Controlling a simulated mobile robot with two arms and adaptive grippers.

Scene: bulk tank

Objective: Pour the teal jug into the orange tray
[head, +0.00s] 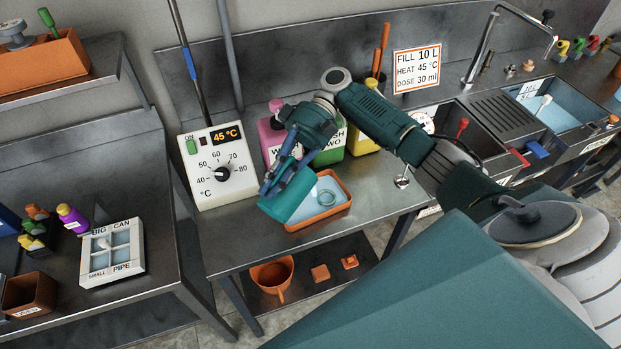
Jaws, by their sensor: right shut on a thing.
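The teal jug (284,206) is in the head view, above the left part of the orange tray, and looks tilted. My right gripper (287,178) is shut on the jug, and its fingers hide part of it. The orange tray (347,205) sits on the steel bench near its front edge. Light blue shows inside the tray, with a pale teal ring shape in it. I cannot tell whether liquid is leaving the jug. My left gripper is not in view.
A temperature control box (215,168) reading 45 °C stands left of the tray. Pink (268,135), green (331,150) and yellow (366,138) containers stand behind it. A sink basin (560,110) is at the right.

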